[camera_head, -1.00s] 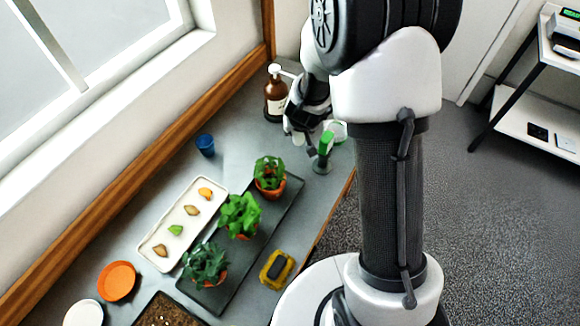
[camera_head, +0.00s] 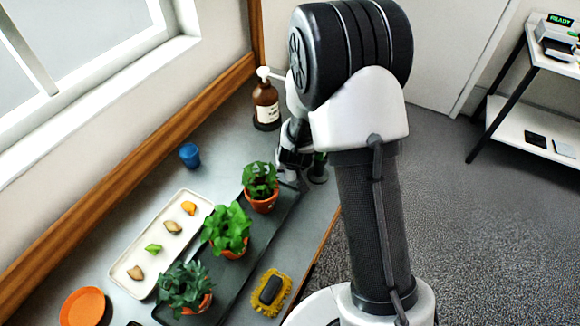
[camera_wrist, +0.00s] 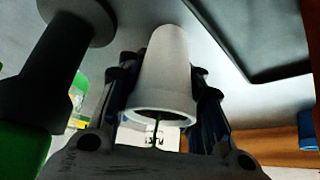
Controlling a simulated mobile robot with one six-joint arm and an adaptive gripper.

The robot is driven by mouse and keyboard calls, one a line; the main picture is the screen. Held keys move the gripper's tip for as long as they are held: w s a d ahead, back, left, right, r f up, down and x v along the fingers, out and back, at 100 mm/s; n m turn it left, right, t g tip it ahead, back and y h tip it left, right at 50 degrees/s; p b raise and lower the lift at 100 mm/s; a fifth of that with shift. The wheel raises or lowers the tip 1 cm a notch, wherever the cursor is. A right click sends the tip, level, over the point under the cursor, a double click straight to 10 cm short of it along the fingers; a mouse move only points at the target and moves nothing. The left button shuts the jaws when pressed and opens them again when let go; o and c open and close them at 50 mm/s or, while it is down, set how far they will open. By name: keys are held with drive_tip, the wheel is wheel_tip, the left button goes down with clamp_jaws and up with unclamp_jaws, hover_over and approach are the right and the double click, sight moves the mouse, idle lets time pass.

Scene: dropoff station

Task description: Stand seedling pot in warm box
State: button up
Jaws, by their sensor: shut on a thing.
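My gripper (camera_wrist: 160,88) is shut on a white, tapered seedling pot (camera_wrist: 165,68) in the wrist view. The pot's open rim faces the camera, and a thin green stem (camera_wrist: 155,128) shows at its mouth. In the head view my gripper (camera_head: 294,160) is low over the far end of the bench, partly behind my own arm, and the pot is hidden there. I cannot make out a warm box for certain in either view.
A dark stand (camera_head: 317,170) with a green-topped item is close to my gripper; a brown pump bottle (camera_head: 266,104) stands behind. Potted plants (camera_head: 228,228) on a black tray (camera_head: 222,290), a blue cup (camera_head: 190,155) and a white tray (camera_head: 122,270) crowd the bench. A display device (camera_head: 556,36) tops the right-hand rack.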

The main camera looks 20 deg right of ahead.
drive_tip(key=shift+r, duration=0.2)
drive_tip(key=shift+f, duration=0.15)
drive_tip(key=o, duration=0.6)
drive_tip(key=shift+f, duration=0.1)
drive_tip(key=o, duration=0.6)
